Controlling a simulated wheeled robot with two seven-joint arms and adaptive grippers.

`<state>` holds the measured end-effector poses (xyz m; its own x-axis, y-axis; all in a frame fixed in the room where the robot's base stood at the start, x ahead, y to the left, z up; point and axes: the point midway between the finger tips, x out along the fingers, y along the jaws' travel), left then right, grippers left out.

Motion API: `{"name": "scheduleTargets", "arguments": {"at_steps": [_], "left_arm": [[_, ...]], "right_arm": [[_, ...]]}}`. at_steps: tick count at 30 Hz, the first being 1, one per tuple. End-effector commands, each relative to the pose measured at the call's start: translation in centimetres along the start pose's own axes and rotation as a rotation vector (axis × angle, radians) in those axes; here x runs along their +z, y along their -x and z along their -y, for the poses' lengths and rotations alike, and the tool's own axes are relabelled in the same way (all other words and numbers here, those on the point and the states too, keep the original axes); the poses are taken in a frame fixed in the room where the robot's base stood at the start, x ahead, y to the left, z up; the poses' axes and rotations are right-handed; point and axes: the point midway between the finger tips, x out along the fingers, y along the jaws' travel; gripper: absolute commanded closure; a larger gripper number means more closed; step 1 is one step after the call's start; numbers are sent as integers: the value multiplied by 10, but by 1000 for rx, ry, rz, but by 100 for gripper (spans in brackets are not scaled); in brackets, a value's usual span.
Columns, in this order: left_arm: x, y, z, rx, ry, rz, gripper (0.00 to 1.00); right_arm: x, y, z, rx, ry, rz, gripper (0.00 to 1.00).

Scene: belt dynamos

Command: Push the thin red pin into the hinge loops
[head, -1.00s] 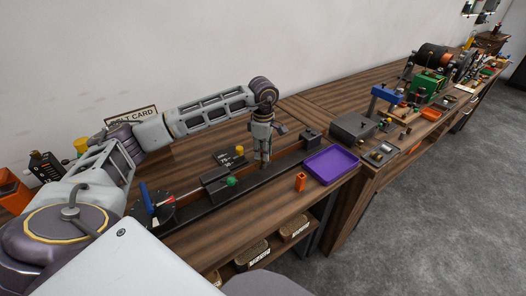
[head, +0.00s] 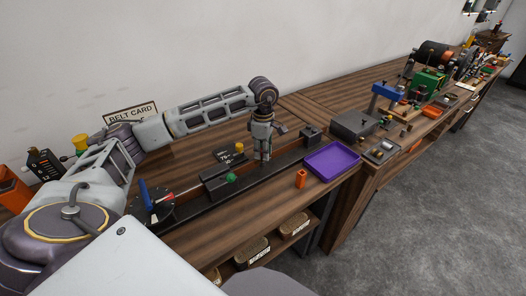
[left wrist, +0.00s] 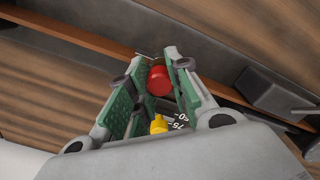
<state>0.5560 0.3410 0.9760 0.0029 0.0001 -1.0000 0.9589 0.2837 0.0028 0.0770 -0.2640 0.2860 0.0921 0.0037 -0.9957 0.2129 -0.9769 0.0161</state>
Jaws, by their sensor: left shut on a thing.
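My left gripper (head: 262,156) points down over the black rail (head: 290,156) on the bench. In the left wrist view its green-padded fingers (left wrist: 158,78) are shut on a red round-ended piece (left wrist: 158,80), which looks like the head of the red pin. The pin's shaft is hidden behind it. I cannot make out the hinge loops in either view. A thin red rod (head: 186,190) runs between a dial and a dark block with a green knob (head: 231,177), left of the gripper. My right gripper is not in view.
A yellow knob (left wrist: 158,124) is close to the fingers in the left wrist view. A purple tray (head: 334,173) and an orange piece (head: 301,178) are right of the gripper.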

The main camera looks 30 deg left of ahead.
Motion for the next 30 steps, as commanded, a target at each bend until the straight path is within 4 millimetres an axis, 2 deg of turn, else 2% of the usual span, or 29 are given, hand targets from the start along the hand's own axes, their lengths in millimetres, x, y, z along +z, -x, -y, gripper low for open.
{"name": "scheduleTargets", "arguments": {"at_steps": [1, 2, 7, 20, 26, 30], "left_arm": [[0, -3, 1, -3, 0, -1, 98], [0, -3, 1, -3, 0, -2, 77], [0, -3, 1, -4, 0, -2, 55], [0, 1, 0, -2, 0, -1, 55], [0, 14, 0, -2, 0, 0, 55], [0, 31, 0, 0, 0, 0, 55]], "right_arm": [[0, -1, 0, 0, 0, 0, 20], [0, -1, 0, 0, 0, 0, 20], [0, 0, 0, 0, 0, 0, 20], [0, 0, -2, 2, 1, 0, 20], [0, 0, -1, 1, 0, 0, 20], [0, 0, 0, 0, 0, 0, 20]]}}
